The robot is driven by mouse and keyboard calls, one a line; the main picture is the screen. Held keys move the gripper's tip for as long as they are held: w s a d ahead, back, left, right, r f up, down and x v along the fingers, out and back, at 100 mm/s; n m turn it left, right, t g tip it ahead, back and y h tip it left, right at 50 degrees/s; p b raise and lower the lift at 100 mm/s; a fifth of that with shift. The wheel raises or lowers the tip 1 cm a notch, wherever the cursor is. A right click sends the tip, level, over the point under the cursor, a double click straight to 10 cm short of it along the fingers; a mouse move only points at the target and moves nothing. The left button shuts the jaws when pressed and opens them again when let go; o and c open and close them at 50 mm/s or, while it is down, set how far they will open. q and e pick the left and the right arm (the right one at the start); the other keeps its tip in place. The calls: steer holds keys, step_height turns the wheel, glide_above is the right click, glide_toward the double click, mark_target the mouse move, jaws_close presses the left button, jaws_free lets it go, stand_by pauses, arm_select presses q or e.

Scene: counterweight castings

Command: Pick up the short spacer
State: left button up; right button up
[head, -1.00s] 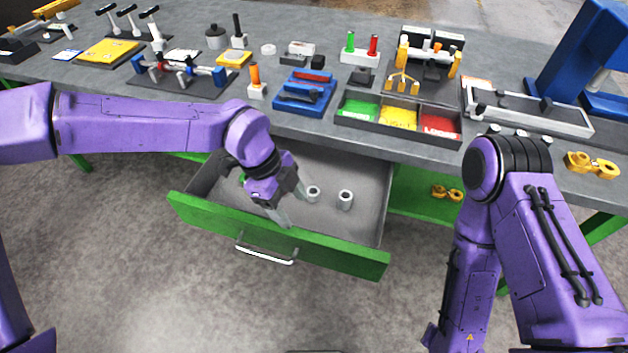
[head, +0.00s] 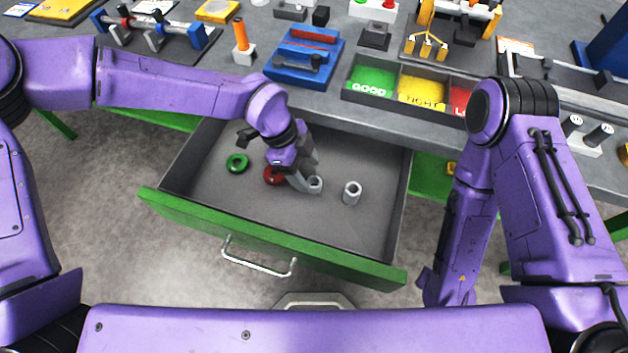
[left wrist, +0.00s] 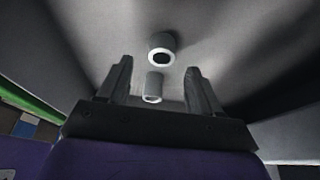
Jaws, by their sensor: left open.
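Two grey hollow spacers stand upright on the drawer floor. The left one (head: 315,184) looks shorter than the right one (head: 352,193); I take it as the short spacer, partly covered by a finger. My left gripper (head: 303,183) is open, fingers pointing down beside the left spacer in the head view. In the left wrist view a narrower spacer (left wrist: 153,87) shows between the open fingers, and a wider one (left wrist: 161,48) lies beyond the tips. I cannot tell for sure which is which there. Neither is gripped. My right gripper is out of view.
The open drawer (head: 200,205) has a green front with a handle. A green ring (head: 237,163) and a red ring (head: 274,176) lie left of the spacers. The bench edge with a sorting tray (head: 345,92) is behind. The drawer's right part is clear.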

mark_target(312, 180)
arm_select(q)
steer(key=x, duration=0.4)
steer(key=shift+w+f+p, duration=0.15)
steer(key=shift+f+p, duration=0.15)
steer(key=shift+p, duration=0.05)
steer(key=c, duration=1.1)
